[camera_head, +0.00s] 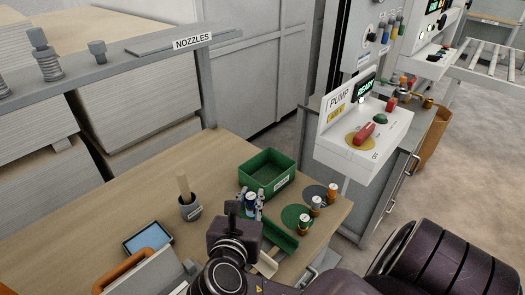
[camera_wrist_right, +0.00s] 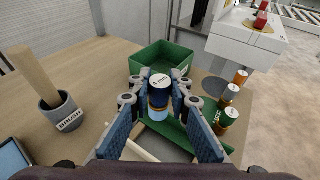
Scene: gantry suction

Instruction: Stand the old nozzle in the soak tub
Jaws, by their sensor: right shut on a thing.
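My right gripper (camera_head: 251,208) is over the front of the workbench, its fingers on both sides of a small blue cylinder (camera_wrist_right: 159,101) with a dark, labelled top. It is shut on this cylinder, which looks upright; whether it is the old nozzle I cannot tell for sure. An open green box (camera_head: 267,172) stands just beyond the gripper, with a label too small to read; it looks empty. It also shows past the fingertips in the wrist view (camera_wrist_right: 160,62). Grey nozzles (camera_head: 44,60) stand on the shelf marked NOZZLES. My left gripper is not in view.
A grey cup (camera_head: 191,209) with a wooden handle in it stands left of the gripper. A green tray (camera_head: 284,238) lies beneath the gripper. The white pump box (camera_head: 365,140) is beyond.

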